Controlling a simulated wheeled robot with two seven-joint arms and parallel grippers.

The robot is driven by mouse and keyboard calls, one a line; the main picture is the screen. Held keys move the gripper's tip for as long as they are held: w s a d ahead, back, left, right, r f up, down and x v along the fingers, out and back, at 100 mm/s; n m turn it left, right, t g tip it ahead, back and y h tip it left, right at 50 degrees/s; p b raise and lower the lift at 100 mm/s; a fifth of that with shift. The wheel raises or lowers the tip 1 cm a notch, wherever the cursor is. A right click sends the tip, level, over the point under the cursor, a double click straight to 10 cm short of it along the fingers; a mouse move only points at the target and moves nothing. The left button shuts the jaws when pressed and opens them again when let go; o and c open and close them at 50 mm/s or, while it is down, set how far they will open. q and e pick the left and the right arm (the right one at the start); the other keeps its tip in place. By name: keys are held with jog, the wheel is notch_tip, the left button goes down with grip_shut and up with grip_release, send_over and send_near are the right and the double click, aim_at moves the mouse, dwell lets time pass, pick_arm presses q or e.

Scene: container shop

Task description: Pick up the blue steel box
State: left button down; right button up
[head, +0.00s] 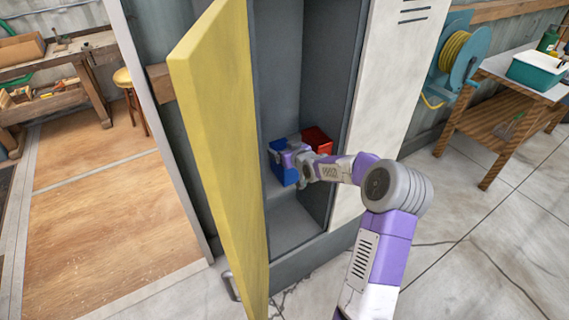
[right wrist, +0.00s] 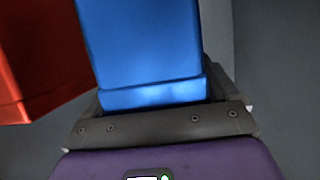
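The blue steel box (head: 286,174) is inside the open locker, at the front of a compartment. In the right wrist view the blue box (right wrist: 140,45) fills the upper middle, between the dark fingers. My right gripper (head: 291,156) reaches in from the right and covers part of the box. In the right wrist view my right gripper (right wrist: 155,97) has a finger against each side of the box and looks shut on it. The box's underside is hidden, so I cannot tell whether it touches the shelf. My left gripper is not in view.
A red box (head: 318,139) stands just behind and right of the blue one; it also shows in the right wrist view (right wrist: 40,60). The yellow locker door (head: 220,150) stands open on the left. The grey locker side wall (head: 343,100) is close on the right.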

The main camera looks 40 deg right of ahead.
grip_shut()
jog(key=shift+r, duration=0.1)
jog(key=shift+r, duration=0.1)
dwell(0.3)
